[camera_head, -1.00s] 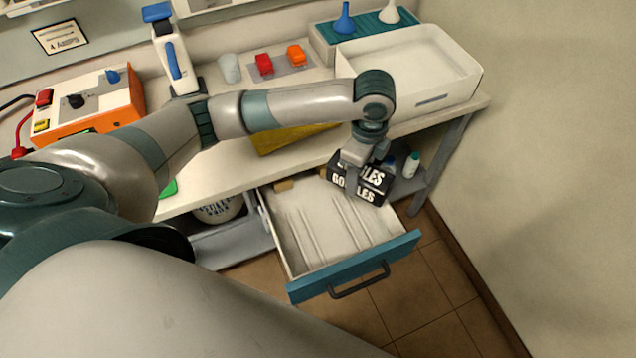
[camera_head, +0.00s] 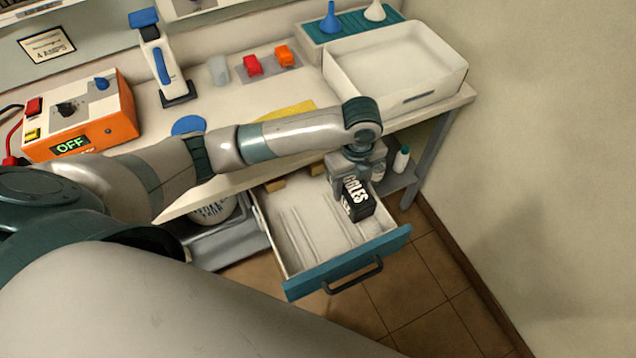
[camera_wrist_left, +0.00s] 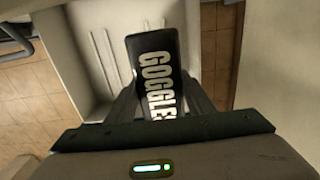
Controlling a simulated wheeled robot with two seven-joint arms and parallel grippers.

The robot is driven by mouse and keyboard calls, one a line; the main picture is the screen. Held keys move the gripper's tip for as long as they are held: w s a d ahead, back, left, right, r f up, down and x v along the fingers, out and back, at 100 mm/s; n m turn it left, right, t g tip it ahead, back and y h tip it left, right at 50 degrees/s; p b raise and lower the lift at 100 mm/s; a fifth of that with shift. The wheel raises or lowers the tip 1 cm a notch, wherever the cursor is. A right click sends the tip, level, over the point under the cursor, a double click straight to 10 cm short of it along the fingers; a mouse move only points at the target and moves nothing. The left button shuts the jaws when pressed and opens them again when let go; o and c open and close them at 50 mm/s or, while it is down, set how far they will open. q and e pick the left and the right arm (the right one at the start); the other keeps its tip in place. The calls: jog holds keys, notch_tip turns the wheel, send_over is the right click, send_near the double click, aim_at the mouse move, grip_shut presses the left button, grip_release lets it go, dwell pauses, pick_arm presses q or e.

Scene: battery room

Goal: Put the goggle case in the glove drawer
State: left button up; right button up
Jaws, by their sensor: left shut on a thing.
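The black goggle case (camera_head: 357,203) with white lettering is held by my left gripper (camera_head: 352,187) at the right side of the open glove drawer (camera_head: 300,225). The gripper's fingers are shut on the case, and its lower part is within the drawer's outline. I cannot tell whether it touches the drawer floor. In the left wrist view the case (camera_wrist_left: 155,75) sits between the two fingers (camera_wrist_left: 162,105), with the pale drawer interior behind it. The drawer has a teal front with a dark handle. My right gripper is not in view.
Small tan blocks (camera_head: 275,184) lie at the drawer's back. Above it, the bench holds a white tray (camera_head: 440,88), an orange charger box (camera_head: 120,118) reading OFF, and red and orange clips (camera_head: 252,66). A white bottle (camera_head: 401,160) stands on a lower shelf right of the drawer.

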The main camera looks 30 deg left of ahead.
pick_arm(q)
notch_tip(320, 180, down, 5)
jog(key=shift+p, duration=0.75)
jog(key=shift+f, duration=0.25)
jog(key=shift+f, duration=0.15)
notch_tip(320, 180, down, 3)
jog(key=shift+f+p, duration=0.2)
jog(key=shift+p, duration=0.35)
jog(key=shift+f, duration=0.25)
jog(key=shift+f, duration=0.1)
